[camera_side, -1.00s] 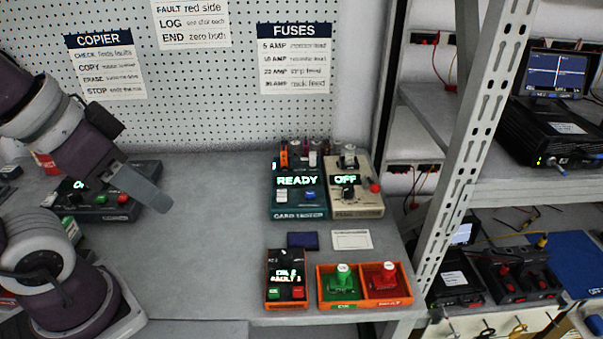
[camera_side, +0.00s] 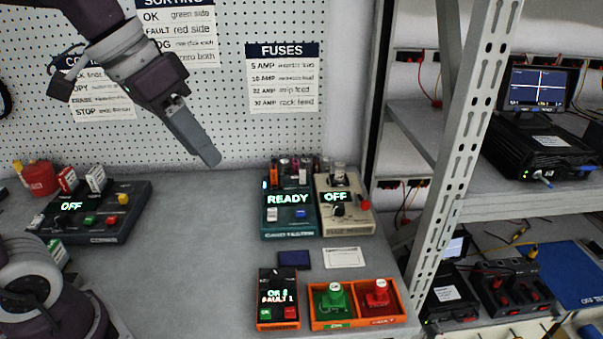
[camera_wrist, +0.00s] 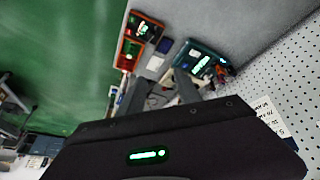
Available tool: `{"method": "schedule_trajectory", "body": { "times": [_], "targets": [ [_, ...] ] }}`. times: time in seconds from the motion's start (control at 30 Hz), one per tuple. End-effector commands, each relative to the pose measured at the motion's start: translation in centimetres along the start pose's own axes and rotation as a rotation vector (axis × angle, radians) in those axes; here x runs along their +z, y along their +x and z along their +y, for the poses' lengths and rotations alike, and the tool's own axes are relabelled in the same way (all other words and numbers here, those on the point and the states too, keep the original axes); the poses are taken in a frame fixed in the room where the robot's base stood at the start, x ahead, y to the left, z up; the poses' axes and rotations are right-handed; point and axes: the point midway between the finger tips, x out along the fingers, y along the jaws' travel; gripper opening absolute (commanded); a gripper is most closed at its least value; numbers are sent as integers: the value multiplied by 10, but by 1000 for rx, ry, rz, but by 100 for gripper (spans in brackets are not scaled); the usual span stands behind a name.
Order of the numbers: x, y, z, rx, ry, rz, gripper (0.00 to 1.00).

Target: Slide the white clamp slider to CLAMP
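The teal card tester (camera_side: 289,228) reads READY and stands at the right of the bench. It has a white control (camera_side: 272,215) and a blue one on its front, and a small white piece (camera_side: 302,177) among coloured parts at its back. I cannot tell which white part is the clamp slider. The tester also shows in the wrist view (camera_wrist: 204,62). My gripper (camera_side: 212,160) is raised in front of the pegboard, left of the tester and apart from it. In the wrist view its two dark fingers seem spread, with nothing visible between them.
A beige fuse unit (camera_side: 352,226) reading OFF stands right beside the tester. A counter box (camera_side: 279,313) and an orange tray (camera_side: 403,309) with green and red parts lie in front. The copier unit (camera_side: 105,222) is at left. The middle bench is clear. A metal rack post (camera_side: 455,170) stands at right.

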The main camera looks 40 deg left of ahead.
Motion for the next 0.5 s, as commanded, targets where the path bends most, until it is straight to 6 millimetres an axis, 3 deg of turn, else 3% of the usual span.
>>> {"method": "schedule_trajectory", "body": {
  "times": [0.03,0.1,0.17,0.23,0.3,0.37,0.4,0.5],
  "targets": [
    [-37,11,-14,28,11,-22,40],
    [-88,33,-38,67,52,-33,40],
    [-128,60,-64,90,98,-36,40],
    [-167,99,-97,106,170,-39,40],
    [-196,146,-130,115,260,-42,40],
    [-211,187,-154,122,347,-47,40],
    [-216,213,-167,129,406,-50,40],
    [-221,265,-187,147,536,-56,40]
  ]
}}
